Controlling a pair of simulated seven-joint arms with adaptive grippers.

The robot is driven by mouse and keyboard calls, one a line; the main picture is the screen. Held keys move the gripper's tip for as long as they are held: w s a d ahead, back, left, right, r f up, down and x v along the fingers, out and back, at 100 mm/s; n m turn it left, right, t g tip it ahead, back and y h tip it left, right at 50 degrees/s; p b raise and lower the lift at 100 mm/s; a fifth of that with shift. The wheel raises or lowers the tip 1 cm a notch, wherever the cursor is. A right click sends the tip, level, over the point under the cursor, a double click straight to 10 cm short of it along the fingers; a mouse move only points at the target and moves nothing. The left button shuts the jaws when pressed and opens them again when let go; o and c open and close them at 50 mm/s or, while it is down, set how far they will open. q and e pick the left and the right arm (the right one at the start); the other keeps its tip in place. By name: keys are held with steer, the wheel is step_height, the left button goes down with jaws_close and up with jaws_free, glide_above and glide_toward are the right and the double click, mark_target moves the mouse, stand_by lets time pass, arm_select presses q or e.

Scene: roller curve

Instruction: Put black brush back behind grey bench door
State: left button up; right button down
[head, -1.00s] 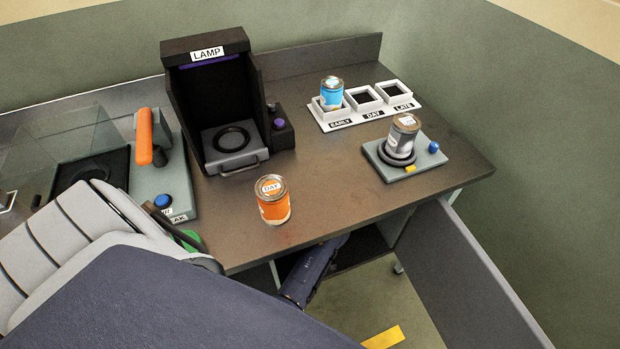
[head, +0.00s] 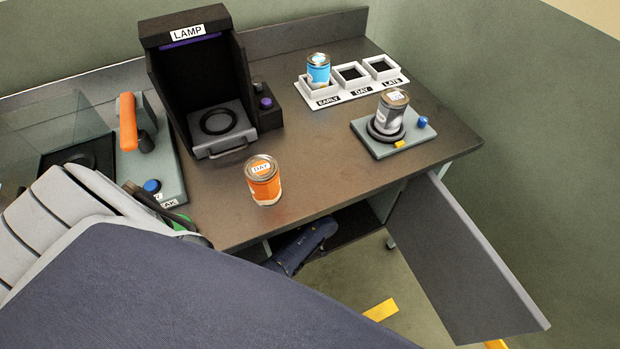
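The grey bench door (head: 465,262) stands swung open at the bench's front right, showing a dark opening under the bench top. I cannot make out the black brush in this view. A dark blue arm link of mine reaches into the space under the bench's front edge, and its far end is hidden in the shadow there. Another large dark blue part of my arms covers the lower left. Neither of my grippers can be made out, so what they hold is hidden.
On the bench top (head: 320,190) stand an orange can (head: 263,181), the black LAMP booth (head: 200,80), a white three-slot rack (head: 350,78) with a blue can (head: 318,70), and a grey can (head: 391,110) on a plate. Yellow floor markings (head: 381,310) lie beside the door.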

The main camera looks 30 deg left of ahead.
arm_select(q)
steer(key=shift+f, duration=0.2)
steer(key=o, duration=1.2)
steer(key=shift+c, duration=0.2)
steer(key=shift+v, duration=3.8)
